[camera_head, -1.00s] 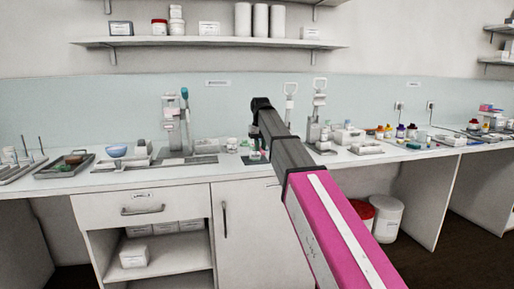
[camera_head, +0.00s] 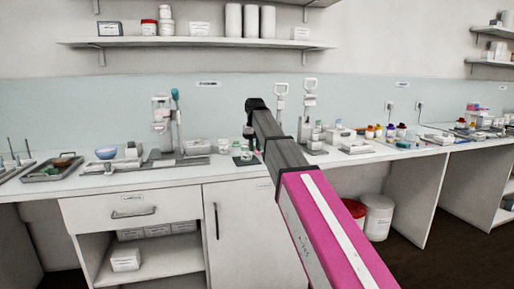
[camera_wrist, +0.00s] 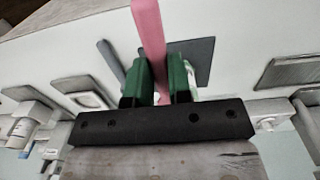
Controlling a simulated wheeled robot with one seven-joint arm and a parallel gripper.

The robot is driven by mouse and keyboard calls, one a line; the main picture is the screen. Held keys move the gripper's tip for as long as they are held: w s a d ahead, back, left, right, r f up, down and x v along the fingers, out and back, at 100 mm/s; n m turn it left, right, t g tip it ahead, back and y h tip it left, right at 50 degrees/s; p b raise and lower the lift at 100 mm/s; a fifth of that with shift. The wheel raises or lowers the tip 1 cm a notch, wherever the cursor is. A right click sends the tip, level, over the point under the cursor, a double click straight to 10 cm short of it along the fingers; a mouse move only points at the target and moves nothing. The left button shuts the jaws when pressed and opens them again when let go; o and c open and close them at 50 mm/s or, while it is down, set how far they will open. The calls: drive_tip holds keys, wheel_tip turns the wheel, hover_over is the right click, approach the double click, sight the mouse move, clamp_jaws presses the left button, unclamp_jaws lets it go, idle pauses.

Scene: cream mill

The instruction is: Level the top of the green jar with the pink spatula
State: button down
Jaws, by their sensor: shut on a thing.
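In the wrist view, my gripper (camera_wrist: 159,78) has two green fingers shut on the pink spatula (camera_wrist: 148,25). The spatula runs from between the fingers toward the top of the picture. In the head view, my arm reaches over the counter, and its wrist end hangs above a dark mat (camera_head: 246,161) with small containers on it. The gripper and spatula are too small and covered there to make out. I cannot tell for sure which container is the green jar. In the wrist view the fingers cover part of the dark mat (camera_wrist: 203,50).
The white counter (camera_head: 215,173) holds a tray (camera_head: 50,170) and a blue bowl (camera_head: 106,153) on the left. A stand with a blue-green top (camera_head: 175,94) is left of my arm. Balances and several small bottles stand to the right. A shelf (camera_head: 200,43) is above.

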drive_tip(key=s+a+r, duration=0.1)
drive_tip(key=a+r, duration=0.4)
drive_tip(key=shift+s, duration=0.25)
idle(1.4)
idle(0.6)
